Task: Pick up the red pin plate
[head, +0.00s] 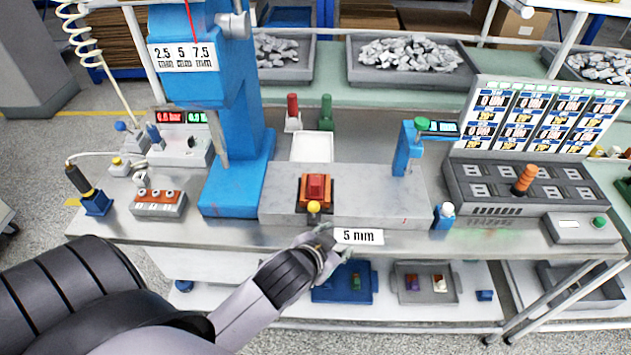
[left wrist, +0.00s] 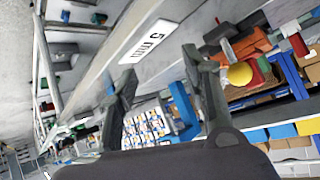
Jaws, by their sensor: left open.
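A red upright pin on a pale plate (head: 292,112) stands at the back of the bench, left of a similar green one (head: 326,112); I take the red one as the red pin plate. It seems to show at the right edge of the left wrist view (left wrist: 298,42). My left gripper (head: 325,238) is at the bench's front edge, by the "5 mm" label (head: 358,236), well in front of the red pin plate. In the left wrist view its fingers (left wrist: 158,62) are spread with nothing between them. My right gripper is not seen.
An orange fixture with a red block (head: 316,187) and a yellow knob (head: 313,207) lies between gripper and pin plate. A white tray (head: 312,148) is behind it. A blue press (head: 238,180) stands left, a small blue post (head: 405,150) right.

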